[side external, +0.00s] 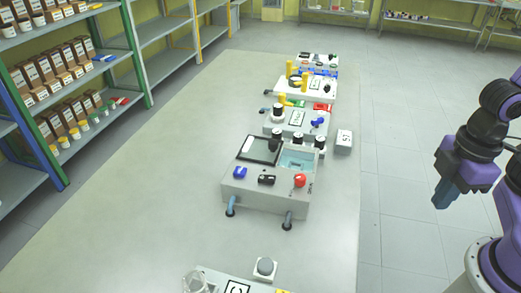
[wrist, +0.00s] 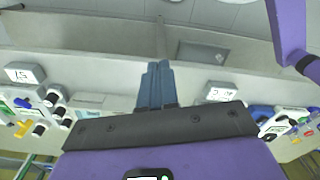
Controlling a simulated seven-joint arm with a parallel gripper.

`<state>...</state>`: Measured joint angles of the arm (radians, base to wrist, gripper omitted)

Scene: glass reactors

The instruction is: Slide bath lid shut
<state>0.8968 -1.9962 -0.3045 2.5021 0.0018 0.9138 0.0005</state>
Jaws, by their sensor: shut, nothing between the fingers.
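The bath (side external: 265,198) is a pale grey box on the table, with blue, black and red controls on its front. The right part of the top is open, and bluish water (side external: 299,159) shows there. My gripper (side external: 440,200) is off to the right of the table, well away from the bath and lid. Its blue fingers also show in the wrist view (wrist: 157,68), shut together and empty. I cannot pick out the lid in the wrist view.
Black-capped bottles (side external: 320,143) stand just behind the open part of the bath. A small display block (side external: 344,140) stands right of them. More devices (side external: 300,118) line the table behind, and another device (side external: 240,283) is at the front. The table's left side is clear.

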